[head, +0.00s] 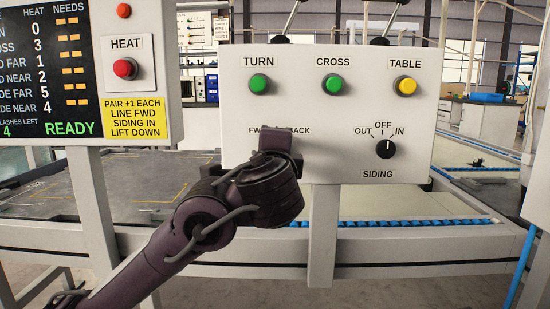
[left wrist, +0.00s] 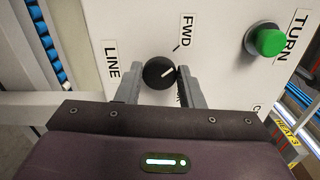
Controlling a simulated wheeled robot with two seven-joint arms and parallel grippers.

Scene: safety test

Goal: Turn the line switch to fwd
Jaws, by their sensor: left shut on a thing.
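My left gripper (head: 277,143) is in front of the panel. Its grey fingers in the left wrist view (left wrist: 159,80) are shut on the knob, one on each side. In the head view the gripper hides the knob and part of its labels. My right gripper is not in view.
Green TURN (head: 260,84) and CROSS (head: 333,85) buttons and a yellow TABLE button (head: 405,86) sit above. The SIDING knob (head: 385,149) is to the right. At left, a yellow note (head: 134,118) reads LINE FWD, below the red HEAT button (head: 125,69).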

